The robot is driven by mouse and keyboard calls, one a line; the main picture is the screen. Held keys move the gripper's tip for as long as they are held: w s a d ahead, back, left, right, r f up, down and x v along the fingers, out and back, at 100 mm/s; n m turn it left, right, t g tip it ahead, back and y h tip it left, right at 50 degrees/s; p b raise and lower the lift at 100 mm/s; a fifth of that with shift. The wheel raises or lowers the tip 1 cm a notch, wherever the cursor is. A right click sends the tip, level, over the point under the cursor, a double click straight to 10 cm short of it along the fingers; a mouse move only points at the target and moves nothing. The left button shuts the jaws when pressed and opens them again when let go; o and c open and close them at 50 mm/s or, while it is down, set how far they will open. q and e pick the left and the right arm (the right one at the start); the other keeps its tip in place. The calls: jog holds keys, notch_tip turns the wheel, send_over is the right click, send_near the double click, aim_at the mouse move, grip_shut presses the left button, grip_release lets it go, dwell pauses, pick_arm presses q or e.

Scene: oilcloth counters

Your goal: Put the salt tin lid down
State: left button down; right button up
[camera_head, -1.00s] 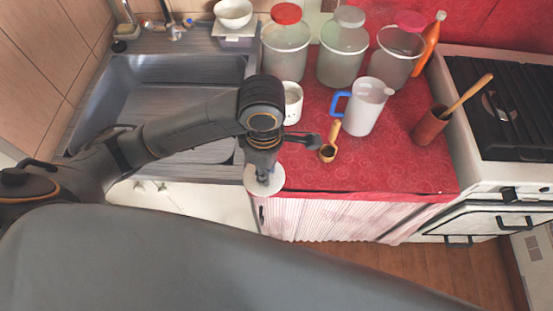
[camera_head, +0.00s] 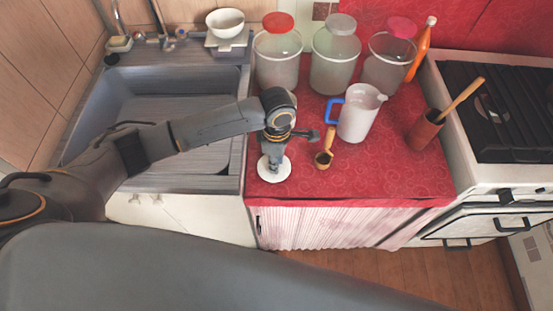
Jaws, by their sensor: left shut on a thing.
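The salt tin lid (camera_head: 274,170) is a white disc at my left gripper's tips, over the front left part of the red counter (camera_head: 390,175). My left gripper (camera_head: 272,160) points down and is shut on the lid. I cannot tell whether the lid touches the counter. A white tin, mostly hidden behind my left wrist, shows a bit of its rim (camera_head: 292,97). My right gripper is not in view.
The sink (camera_head: 165,125) is left; front right counter is clear.

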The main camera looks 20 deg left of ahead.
pick_arm(q)
jog(key=shift+f, duration=0.15)
jog(key=c, duration=1.2)
grip_release()
jog(key=shift+o, duration=0.2)
notch_tip(320, 180, up, 12)
jog(key=shift+w, duration=0.1)
